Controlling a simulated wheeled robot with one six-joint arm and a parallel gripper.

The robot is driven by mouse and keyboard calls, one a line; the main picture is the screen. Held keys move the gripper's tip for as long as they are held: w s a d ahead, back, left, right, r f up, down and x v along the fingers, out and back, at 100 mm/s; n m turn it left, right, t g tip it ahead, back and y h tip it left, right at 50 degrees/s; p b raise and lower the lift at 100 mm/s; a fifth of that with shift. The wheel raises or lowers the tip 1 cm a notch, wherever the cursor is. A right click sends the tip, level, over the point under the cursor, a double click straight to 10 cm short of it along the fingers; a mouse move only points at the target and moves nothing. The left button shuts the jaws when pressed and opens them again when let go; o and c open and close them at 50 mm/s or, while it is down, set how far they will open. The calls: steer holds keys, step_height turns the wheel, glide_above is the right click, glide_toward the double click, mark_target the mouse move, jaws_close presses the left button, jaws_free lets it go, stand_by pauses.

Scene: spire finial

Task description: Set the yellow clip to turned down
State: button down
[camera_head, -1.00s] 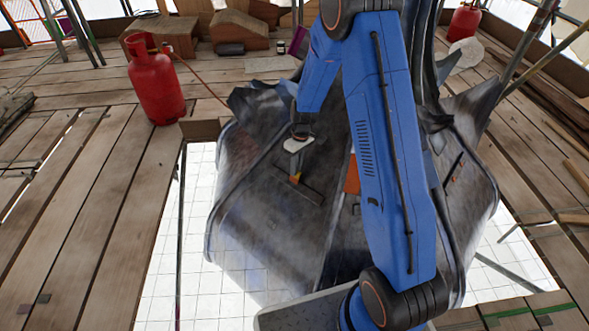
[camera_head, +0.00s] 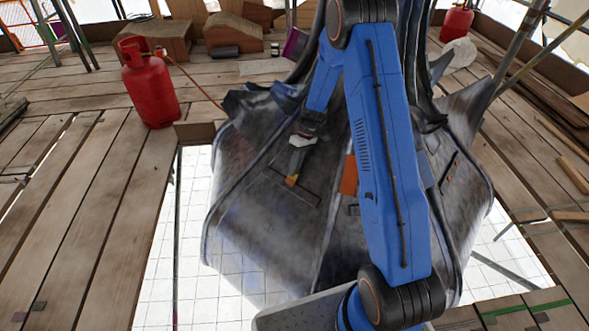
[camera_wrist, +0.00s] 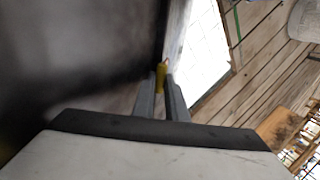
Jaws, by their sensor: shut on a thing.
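The yellow clip (camera_wrist: 160,77) shows in the wrist view as a small upright yellow piece between the tips of my gripper (camera_wrist: 160,88). In the head view my gripper (camera_head: 295,165) reaches down to the dark grey metal spire cladding (camera_head: 250,225). My gripper is shut on the clip, whose yellow-orange end (camera_head: 291,180) shows at the fingertips, close against the cladding. The fingers cover part of the clip, and I cannot tell exactly how far it is turned.
An orange patch (camera_head: 349,175) is on the cladding beside my blue arm. A red gas cylinder (camera_head: 150,85) stands on the plank deck (camera_head: 75,215) at the left. A white-tiled opening (camera_head: 170,290) surrounds the cladding's lower edge. Scaffold poles (camera_head: 515,60) stand at the right.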

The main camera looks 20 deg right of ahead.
steer(key=c, duration=1.8)
jaws_free()
steer(key=shift+o, duration=0.2)
